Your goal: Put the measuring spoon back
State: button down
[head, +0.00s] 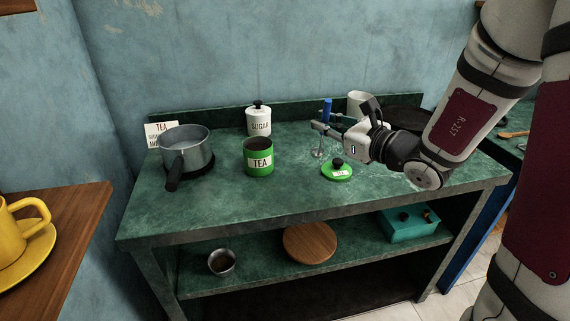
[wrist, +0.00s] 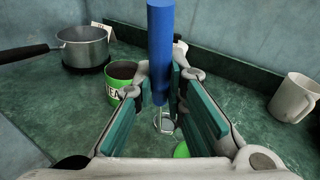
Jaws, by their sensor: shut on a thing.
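My gripper (head: 327,124) is shut on the measuring spoon, which has a blue handle (head: 326,108) and a thin metal stem. The spoon hangs upright above the green worktop (head: 220,205), right of the green TEA canister (head: 259,162). In the wrist view the blue handle (wrist: 160,50) stands between the fingers, with the metal bowl (wrist: 165,122) below. I cannot tell whether the bowl holds anything. The TEA canister is open, with dark contents; it also shows in the wrist view (wrist: 120,72). Its green lid (head: 338,172) lies on the worktop below the gripper.
A saucepan (head: 187,147) sits on a black burner at the left, by a card (head: 157,131). The lidded SUGAR jar (head: 258,122) and a white mug (head: 357,101) stand at the back. A metal cup (head: 221,263), round board (head: 310,242) and teal box (head: 408,226) are below.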

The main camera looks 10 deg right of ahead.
jog(key=f+n+y+b, duration=0.1)
jog(key=b, duration=0.1)
jog(key=d+f+b, duration=0.1)
jog(key=f+b, duration=0.1)
jog(key=b, duration=0.1)
jog(key=shift+d+n+y, duration=0.1)
jog(key=shift+n+y, duration=0.3)
jog(key=w+a+f+b, duration=0.2)
jog(key=w, duration=0.5)
jog(key=w+a+f+b, duration=0.2)
jog(key=w+f, duration=0.1)
jog(key=w, duration=0.5)
jog(key=shift+a, duration=0.4)
jog(key=shift+f, duration=0.2)
jog(key=c, duration=1.8)
grip_release()
jog(key=shift+o, duration=0.8)
